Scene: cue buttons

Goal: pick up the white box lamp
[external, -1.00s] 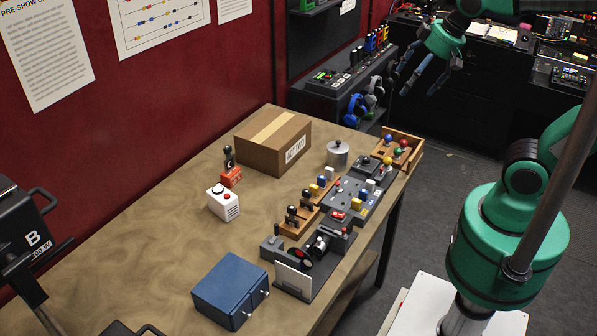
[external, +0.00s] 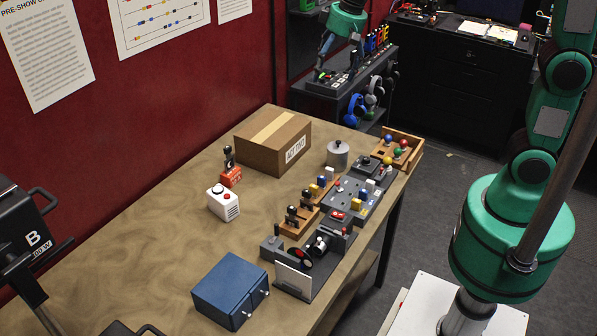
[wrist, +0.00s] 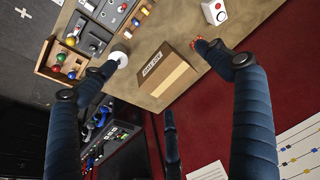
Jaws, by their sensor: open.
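The white box lamp (external: 224,206) stands upright on the wooden table, left of centre in the external view. It has a small red dome and a dark round part on top, and slots in its side. It also shows at the top edge of the wrist view (wrist: 214,11), partly cut off. My gripper (external: 322,74) is open and empty, in the air beyond the far end of the table, well apart from the lamp. Its dark blue fingers (wrist: 160,75) are spread in the wrist view, with the cardboard box between them.
A cardboard box (external: 272,142) stands behind the lamp, and a red-based black joystick (external: 231,170) close behind it. Control panels (external: 352,198), a metal pot (external: 338,153) and a tray of coloured balls (external: 403,150) line the right side. A blue box (external: 231,290) sits in front. The table's left is clear.

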